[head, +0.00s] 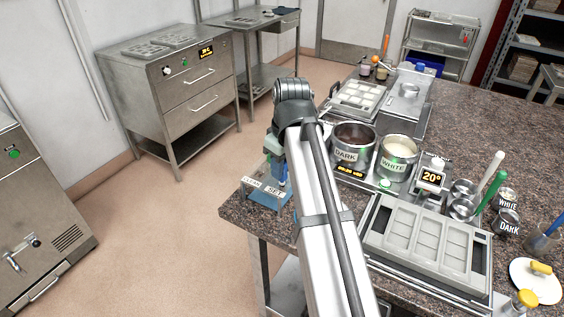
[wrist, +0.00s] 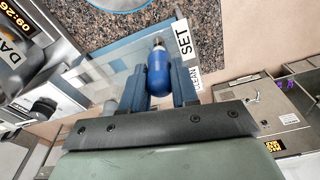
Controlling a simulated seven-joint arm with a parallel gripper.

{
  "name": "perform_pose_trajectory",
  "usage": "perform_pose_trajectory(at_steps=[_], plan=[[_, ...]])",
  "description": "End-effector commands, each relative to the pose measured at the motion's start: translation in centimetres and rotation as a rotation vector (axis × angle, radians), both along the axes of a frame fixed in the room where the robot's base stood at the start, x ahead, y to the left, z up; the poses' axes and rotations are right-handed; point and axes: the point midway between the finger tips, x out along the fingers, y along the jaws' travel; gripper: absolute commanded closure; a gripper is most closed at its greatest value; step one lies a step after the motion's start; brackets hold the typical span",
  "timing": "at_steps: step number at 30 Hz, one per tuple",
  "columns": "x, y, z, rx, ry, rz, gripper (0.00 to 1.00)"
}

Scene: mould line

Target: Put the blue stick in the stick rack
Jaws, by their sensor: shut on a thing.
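The blue stick (wrist: 160,75), a rounded blue handle with a metal end, sits between the two fingers of my gripper (wrist: 160,82) in the wrist view. My gripper is shut on it. In the head view a bit of blue (head: 283,174) shows below my wrist, and my arm hides most of the gripper. A blue rack (head: 266,197) with CLEAN and SET labels, apparently the stick rack, stands at the counter's left edge. The stick is over or at it, beside the SET label (wrist: 183,40). I cannot tell whether the stick touches the rack.
DARK (head: 352,145) and WHITE (head: 397,152) pots stand right of my wrist. A pale mould (head: 428,240) lies on the counter near my forearm. White and green sticks (head: 488,187) and a jar with another blue stick (head: 546,237) are farther right. Open floor lies left.

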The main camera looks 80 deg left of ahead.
Motion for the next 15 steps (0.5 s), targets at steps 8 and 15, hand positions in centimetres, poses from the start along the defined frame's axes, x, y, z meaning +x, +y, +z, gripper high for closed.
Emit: perform_pose_trajectory(at_steps=[8, 15], plan=[[0.0, 0.0, -1.0, 0.0, 0.0, 0.0, 1.0], [0.0, 0.0, -1.6, 0.0, 0.0, 0.0, 1.0]])
